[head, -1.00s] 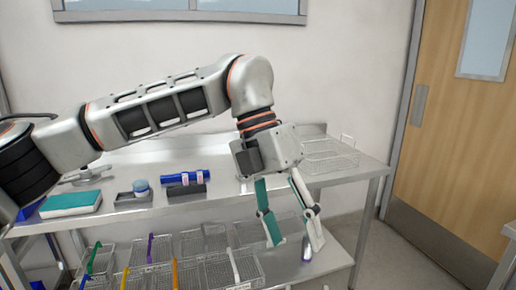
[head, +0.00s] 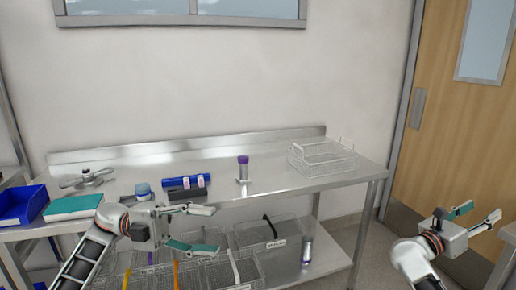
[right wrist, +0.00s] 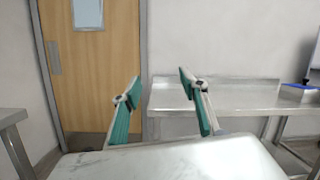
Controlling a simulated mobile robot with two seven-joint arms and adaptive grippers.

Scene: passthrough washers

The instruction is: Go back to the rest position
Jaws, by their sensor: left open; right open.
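My left gripper (head: 205,228) is at the lower left of the head view, in front of the steel table's front edge. Its fingers point right, spread apart, with nothing between them. My right gripper (head: 474,219) is at the far right of the head view, in front of the door, open and empty. Its two green-padded fingers also show apart in the right wrist view (right wrist: 160,95), with only the room behind them.
The steel table (head: 270,178) bears a wire basket (head: 322,158), a purple-capped tube (head: 243,168), blue rolls (head: 187,182) and a teal book (head: 73,206). A blue bin (head: 22,204) stands left. Wire baskets and another tube (head: 307,250) are on the lower shelf. A wooden door (head: 460,130) is right.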

